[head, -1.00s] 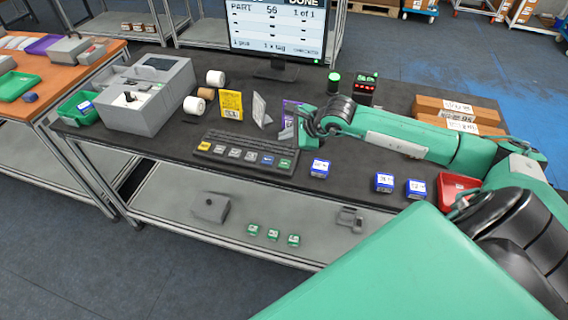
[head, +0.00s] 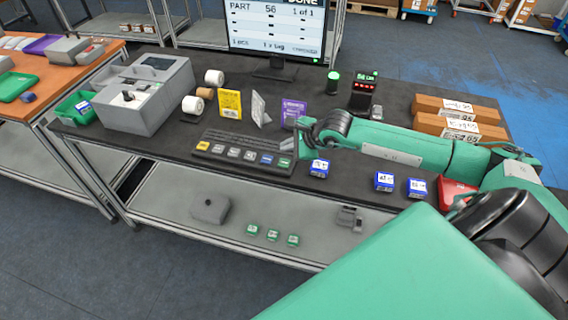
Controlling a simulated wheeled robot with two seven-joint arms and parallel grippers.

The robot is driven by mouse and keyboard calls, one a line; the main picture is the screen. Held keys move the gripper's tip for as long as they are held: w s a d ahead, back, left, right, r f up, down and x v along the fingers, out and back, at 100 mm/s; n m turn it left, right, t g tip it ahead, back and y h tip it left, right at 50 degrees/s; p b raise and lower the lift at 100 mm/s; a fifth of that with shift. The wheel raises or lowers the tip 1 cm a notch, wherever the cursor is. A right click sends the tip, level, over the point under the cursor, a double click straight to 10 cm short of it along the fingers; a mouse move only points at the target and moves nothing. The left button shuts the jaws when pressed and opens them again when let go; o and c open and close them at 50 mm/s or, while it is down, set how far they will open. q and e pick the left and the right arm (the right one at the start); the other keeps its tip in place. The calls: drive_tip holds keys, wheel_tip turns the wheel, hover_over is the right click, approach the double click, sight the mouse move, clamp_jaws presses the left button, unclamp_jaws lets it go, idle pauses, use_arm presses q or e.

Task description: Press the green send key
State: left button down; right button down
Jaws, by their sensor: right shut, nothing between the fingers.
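The green send key (head: 284,163) is the rightmost coloured key on the dark keypad (head: 231,157), which lies flat on the black table. A blue key (head: 268,160) is beside it on the left. My right gripper (head: 297,149) is shut and empty. It points downward at the right end of the keypad, close to the green key. I cannot tell whether its tips touch anything. The monitor (head: 277,30) reads "PART 56", "1 of 1" and "DONE". My left gripper is not in view.
A purple card (head: 292,112), a yellow card (head: 230,104) and a white card (head: 258,109) stand behind the keypad. A grey printer (head: 147,94) stands left. A red tray (head: 456,192) sits at the right.

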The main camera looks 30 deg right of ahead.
sight(287, 164)
wheel_tip(287, 164, down, 4)
drive_tip(key=b, duration=0.3)
idle(1.9)
drive_tip(key=shift+f+b, duration=0.4)
drive_tip(key=shift+b, duration=0.25)
drive_tip(key=shift+f+b, duration=0.45)
drive_tip(key=shift+b, duration=0.15)
idle(0.5)
idle(0.3)
drive_tip(key=shift+r, duration=0.85)
drive_tip(key=shift+r+p, duration=0.95)
drive_tip(key=shift+r, duration=1.55)
